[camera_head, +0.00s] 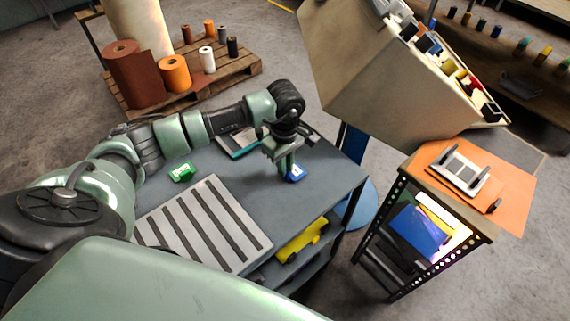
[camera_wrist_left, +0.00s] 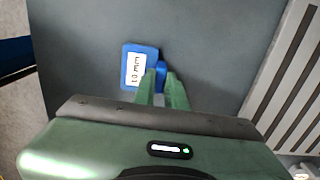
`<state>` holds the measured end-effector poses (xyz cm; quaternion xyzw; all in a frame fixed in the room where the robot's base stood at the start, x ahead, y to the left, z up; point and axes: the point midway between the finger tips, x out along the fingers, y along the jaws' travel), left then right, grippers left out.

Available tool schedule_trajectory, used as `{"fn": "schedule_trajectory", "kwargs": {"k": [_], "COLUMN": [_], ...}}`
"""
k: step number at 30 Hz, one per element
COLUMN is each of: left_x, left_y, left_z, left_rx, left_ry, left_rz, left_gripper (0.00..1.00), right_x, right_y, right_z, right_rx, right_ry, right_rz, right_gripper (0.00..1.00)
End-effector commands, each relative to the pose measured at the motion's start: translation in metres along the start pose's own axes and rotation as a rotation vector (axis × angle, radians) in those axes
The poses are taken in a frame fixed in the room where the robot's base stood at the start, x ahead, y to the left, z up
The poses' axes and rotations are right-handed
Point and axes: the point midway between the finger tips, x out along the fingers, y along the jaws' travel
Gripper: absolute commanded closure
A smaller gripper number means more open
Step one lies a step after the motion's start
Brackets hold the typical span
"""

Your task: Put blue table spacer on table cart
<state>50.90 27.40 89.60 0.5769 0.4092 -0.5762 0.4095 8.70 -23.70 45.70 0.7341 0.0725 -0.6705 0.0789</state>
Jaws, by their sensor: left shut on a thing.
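The blue table spacer (camera_head: 297,173) is at the right part of a dark grey, shelved table (camera_head: 330,180) that looks like the cart. In the left wrist view the spacer (camera_wrist_left: 138,67) shows a white label reading "10 mm". My left gripper (camera_head: 287,168) points down and is shut on a small blue part of the spacer; its fingers also show in the left wrist view (camera_wrist_left: 163,78). The spacer is at or just above the grey top; I cannot tell whether it touches. My right gripper is not in view.
A green block (camera_head: 182,172) and a slatted grey plate (camera_head: 205,225) lie on the grey top. A yellow object (camera_head: 303,240) sits on the shelf below. A stand with an orange top (camera_head: 515,190) is at right. A large tilted beige box (camera_head: 370,75) rises behind.

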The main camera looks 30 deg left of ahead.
Motion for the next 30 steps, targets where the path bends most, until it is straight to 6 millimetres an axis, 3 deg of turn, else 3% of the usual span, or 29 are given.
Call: {"fn": "schedule_trajectory", "kwargs": {"k": [5,6,8,9,22,30], "left_x": [0.004,0.004,0.002,0.002,-0.006,-0.061], "left_y": [0.0,0.0,0.0,0.0,0.001,0.002], "left_z": [0.0,0.0,0.0,0.0,-0.001,-0.001], "left_rx": [0.0,-0.001,-0.001,-0.001,-0.001,0.0], "left_ry": [0.0,0.0,0.0,0.0,0.001,0.003], "left_rz": [0.0,0.0,0.0,0.0,0.003,0.007], "left_gripper": [1.0,0.85,0.69,0.66,0.66,0.66], "right_x": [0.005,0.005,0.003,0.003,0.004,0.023], "right_y": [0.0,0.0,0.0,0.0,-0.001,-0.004], "right_z": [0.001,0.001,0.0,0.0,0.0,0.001], "right_rx": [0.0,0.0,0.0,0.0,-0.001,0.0], "right_ry": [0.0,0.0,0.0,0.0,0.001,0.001], "right_rz": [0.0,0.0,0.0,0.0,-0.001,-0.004], "right_gripper": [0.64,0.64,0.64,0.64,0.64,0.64]}}
